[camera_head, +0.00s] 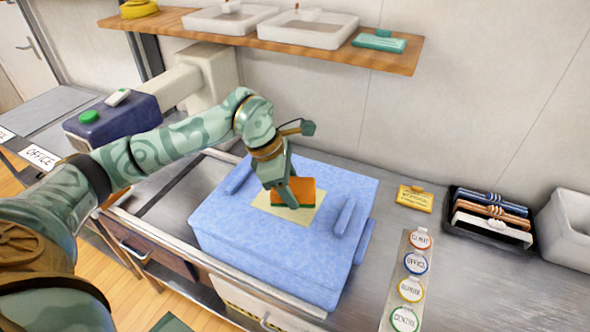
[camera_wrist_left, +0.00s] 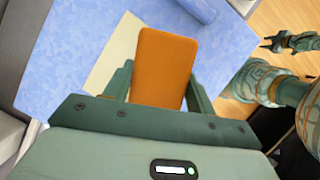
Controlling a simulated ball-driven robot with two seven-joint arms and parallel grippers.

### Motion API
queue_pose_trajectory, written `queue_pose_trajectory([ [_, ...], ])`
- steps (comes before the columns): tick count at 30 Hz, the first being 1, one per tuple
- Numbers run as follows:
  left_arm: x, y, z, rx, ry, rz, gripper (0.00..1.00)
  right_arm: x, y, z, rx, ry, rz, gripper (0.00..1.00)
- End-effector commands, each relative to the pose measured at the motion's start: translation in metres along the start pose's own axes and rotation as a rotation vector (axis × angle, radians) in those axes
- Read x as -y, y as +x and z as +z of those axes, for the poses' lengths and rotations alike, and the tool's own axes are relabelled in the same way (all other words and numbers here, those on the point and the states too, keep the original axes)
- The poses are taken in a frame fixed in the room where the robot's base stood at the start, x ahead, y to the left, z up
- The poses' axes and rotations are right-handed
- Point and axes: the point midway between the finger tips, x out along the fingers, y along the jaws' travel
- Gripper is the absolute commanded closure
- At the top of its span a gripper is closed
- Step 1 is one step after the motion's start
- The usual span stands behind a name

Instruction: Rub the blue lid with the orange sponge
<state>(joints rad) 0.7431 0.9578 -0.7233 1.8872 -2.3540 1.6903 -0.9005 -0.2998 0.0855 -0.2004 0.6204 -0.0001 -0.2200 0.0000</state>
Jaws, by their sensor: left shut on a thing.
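The blue lid (camera_head: 230,245) is the broad speckled top with raised rolls at its edges, on the counter in the head view. It also shows in the left wrist view (camera_wrist_left: 75,45). A pale yellow patch (camera_head: 265,203) lies on its middle. The orange sponge (camera_head: 307,188) has a green underside and is over this patch. My left gripper (camera_head: 288,194) is shut on the sponge, which stands out between the fingers in the left wrist view (camera_wrist_left: 162,68). I cannot tell whether the sponge touches the lid. My right gripper (camera_wrist_left: 290,42) seems to show at the wrist view's right edge, its jaws unclear.
A strip of round labels (camera_head: 410,290) and a yellow sign (camera_head: 414,198) lie right of the lid. A black rack (camera_head: 452,222) and a white bin (camera_head: 568,230) stand farther right. A wooden shelf (camera_head: 345,58) with trays hangs above.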

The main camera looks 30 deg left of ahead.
Motion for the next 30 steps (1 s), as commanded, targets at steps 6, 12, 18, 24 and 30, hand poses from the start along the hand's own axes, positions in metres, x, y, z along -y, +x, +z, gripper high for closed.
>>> queue_pose_trajectory([
  [6,-0.003,-0.025,0.002,0.000,-0.006,0.005,0.66,0.003,-0.017,-0.006,-0.009,0.003,-0.003,0.64],
  [12,-0.004,-0.037,0.002,0.000,-0.010,0.005,0.66,0.006,-0.025,-0.009,-0.013,0.005,-0.006,0.64],
  [18,-0.004,-0.036,0.001,0.000,-0.010,0.004,0.66,0.005,-0.024,-0.008,-0.013,0.005,-0.006,0.64],
  [24,-0.004,-0.036,0.001,0.000,-0.010,0.004,0.66,0.004,-0.024,-0.008,-0.012,0.004,-0.004,0.64],
  [30,-0.004,-0.036,0.001,0.000,-0.010,0.004,0.66,0.001,-0.024,-0.007,-0.011,0.003,-0.001,0.64],
])
